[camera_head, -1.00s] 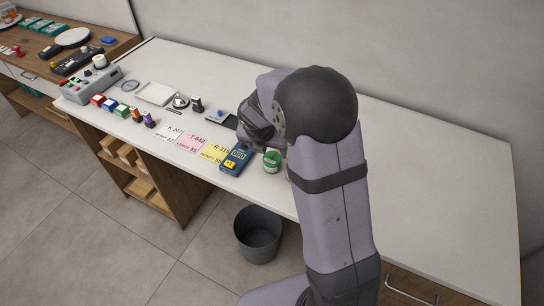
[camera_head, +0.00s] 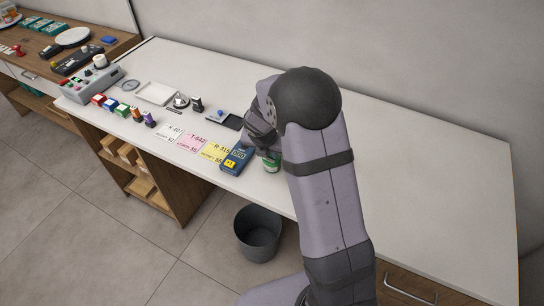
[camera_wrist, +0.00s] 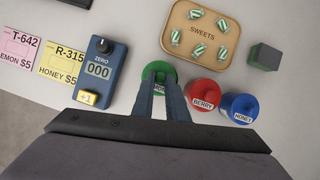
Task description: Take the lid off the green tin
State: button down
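The green tin (camera_wrist: 158,69) stands on the counter in the wrist view, its label partly hidden by my fingers. In the head view only a lower part of the green tin (camera_head: 271,167) shows below my gripper. My gripper (camera_wrist: 159,83) is over the tin's near side, its two fingers apart with part of the label visible between them. I cannot see whether the fingers touch the lid. The lid appears to be on the tin.
A red BERRY tin (camera_wrist: 202,92) and a blue HONEY tin (camera_wrist: 239,106) stand close on the right. A blue counter device (camera_wrist: 100,72) is on the left. A SWEETS tray (camera_wrist: 201,60) and a dark green block (camera_wrist: 264,57) lie behind.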

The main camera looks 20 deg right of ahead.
jog(key=shift+s+f, duration=0.2)
jog(key=shift+r, duration=0.1)
